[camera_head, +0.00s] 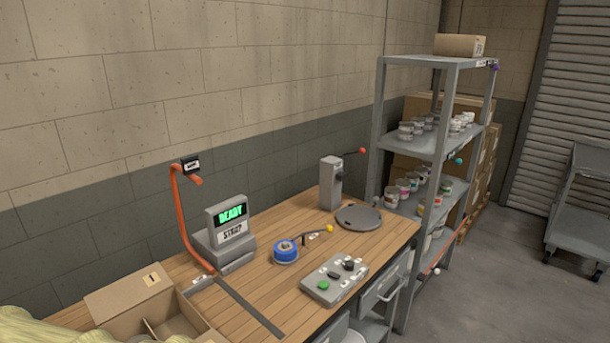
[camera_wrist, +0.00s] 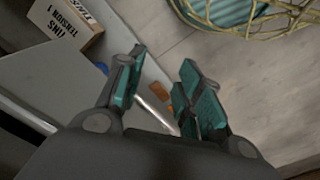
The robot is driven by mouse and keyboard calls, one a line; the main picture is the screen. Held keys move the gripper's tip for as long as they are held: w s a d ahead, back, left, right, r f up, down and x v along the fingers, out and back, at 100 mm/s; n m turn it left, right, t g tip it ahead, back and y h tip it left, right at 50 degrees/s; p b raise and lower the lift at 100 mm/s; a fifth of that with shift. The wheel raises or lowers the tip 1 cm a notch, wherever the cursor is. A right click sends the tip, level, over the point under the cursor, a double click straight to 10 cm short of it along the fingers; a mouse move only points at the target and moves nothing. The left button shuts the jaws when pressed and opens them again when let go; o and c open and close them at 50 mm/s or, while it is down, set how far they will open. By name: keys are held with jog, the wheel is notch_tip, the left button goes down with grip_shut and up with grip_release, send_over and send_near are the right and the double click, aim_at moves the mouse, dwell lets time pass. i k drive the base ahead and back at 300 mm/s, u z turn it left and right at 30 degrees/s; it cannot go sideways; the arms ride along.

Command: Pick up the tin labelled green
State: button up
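Several small tins with coloured label bands stand on the middle shelf of the grey rack (camera_head: 378,130) in the head view. One tin near the shelf's right side (camera_head: 446,187) seems to have a greenish band, but the labels are too small to read, so I cannot tell which tin says green. More tins (camera_head: 406,131) with pale labels stand on the shelf above. My gripper (camera_wrist: 160,82) shows in the wrist view with its teal-padded fingers apart and nothing between them. It is out of the head view, and no tin shows in the wrist view.
A cart (camera_head: 580,215) stands at right; floor between is clear. The wrist view shows a labelled box (camera_wrist: 65,22) and a teal item in netting (camera_wrist: 225,12).

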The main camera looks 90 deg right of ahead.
aim_at(446, 186)
jog(key=z, duration=3.7)
jog(key=i, duration=1.65)
